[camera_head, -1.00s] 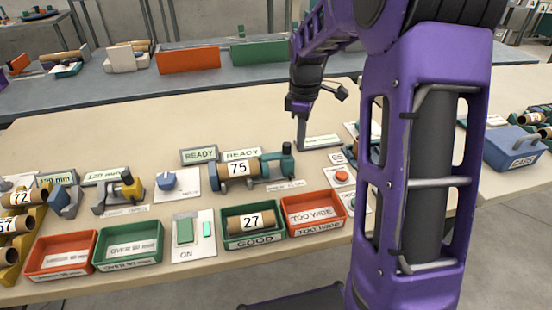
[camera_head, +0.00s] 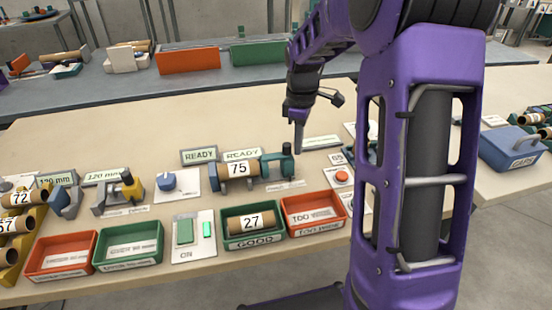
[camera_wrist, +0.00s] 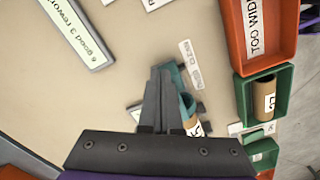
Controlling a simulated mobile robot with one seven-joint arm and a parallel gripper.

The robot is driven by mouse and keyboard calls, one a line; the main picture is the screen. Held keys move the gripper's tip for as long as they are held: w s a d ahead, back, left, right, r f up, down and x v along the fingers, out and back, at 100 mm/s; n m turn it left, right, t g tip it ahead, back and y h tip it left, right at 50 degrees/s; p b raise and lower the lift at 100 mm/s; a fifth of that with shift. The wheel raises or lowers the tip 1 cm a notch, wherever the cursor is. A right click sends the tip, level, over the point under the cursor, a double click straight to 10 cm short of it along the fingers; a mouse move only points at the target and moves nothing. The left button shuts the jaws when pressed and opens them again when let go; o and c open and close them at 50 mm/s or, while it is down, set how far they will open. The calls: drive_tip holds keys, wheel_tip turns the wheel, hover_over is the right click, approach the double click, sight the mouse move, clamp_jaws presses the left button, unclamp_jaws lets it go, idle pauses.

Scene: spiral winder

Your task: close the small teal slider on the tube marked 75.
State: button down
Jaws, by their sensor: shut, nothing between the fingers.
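The tube marked 75 (camera_head: 238,169) lies in a spindle device in the middle of the near table. The teal slider (camera_head: 287,158) is at the right end of that device, with an upright dark-topped part. In the wrist view the teal part (camera_wrist: 187,100) and the tube's end (camera_wrist: 195,128) show just right of the fingers, partly hidden by them. My gripper (camera_head: 298,150) is shut and empty, pointing down just right of the slider in the head view. I cannot tell whether it touches the slider. It also shows in the wrist view (camera_wrist: 161,72).
A green GOOD bin (camera_head: 282,228) holds the tube marked 27 (camera_head: 251,221). A red TOO WIDE bin (camera_head: 314,226) stands right of it. A red button (camera_head: 342,176) is right of the device. A switch panel (camera_head: 194,237) is in front.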

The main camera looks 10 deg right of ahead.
drive_tip(key=shift+a, duration=1.2)
idle(0.8)
drive_tip(key=shift+d, duration=0.25)
drive_tip(key=shift+d+p, duration=0.4)
drive_tip(key=shift+d, duration=0.05)
wheel_tip(320, 180, up, 7)
drive_tip(key=p, duration=0.6)
idle(0.5)
